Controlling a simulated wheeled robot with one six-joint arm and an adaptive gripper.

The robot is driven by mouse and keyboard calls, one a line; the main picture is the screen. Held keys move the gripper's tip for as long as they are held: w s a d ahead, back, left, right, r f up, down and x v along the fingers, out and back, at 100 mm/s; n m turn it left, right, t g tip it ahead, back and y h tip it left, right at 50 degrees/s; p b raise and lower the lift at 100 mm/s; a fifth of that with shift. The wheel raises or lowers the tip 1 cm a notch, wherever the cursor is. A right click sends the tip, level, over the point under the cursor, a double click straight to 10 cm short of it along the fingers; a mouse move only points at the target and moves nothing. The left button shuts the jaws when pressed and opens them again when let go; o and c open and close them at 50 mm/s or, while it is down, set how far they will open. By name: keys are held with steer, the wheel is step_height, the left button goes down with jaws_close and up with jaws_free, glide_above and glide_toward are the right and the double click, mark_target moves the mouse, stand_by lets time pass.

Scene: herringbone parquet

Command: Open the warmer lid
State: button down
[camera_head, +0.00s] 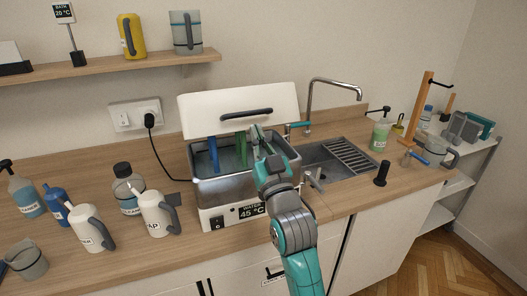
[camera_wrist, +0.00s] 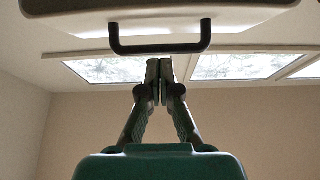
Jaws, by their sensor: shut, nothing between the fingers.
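The warmer (camera_head: 207,196) is a white box with a steel basin, standing on the wooden counter; its front display reads "WATER 45 °C". Its white lid (camera_head: 190,115) is raised and tilted back behind the basin, with a dark bar handle (camera_head: 246,115). The lid's handle also shows at the top of the wrist view (camera_wrist: 160,48). Blue and green items stand in the basin. My gripper (camera_head: 256,132) is over the basin, just below the handle in the head view. In the wrist view its fingertips (camera_wrist: 160,64) are together and empty, apart from the handle.
A sink (camera_head: 325,160) with a tall tap lies to the right. Two labelled white jugs (camera_head: 158,212) and several bottles stand to the left. A green soap bottle (camera_head: 380,133) and a dark cylinder (camera_head: 382,174) stand right of the sink. A shelf (camera_head: 130,60) is on the wall.

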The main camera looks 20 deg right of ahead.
mark_target(250, 115)
steer(key=shift+x, duration=1.65)
steer(key=shift+r, duration=0.1)
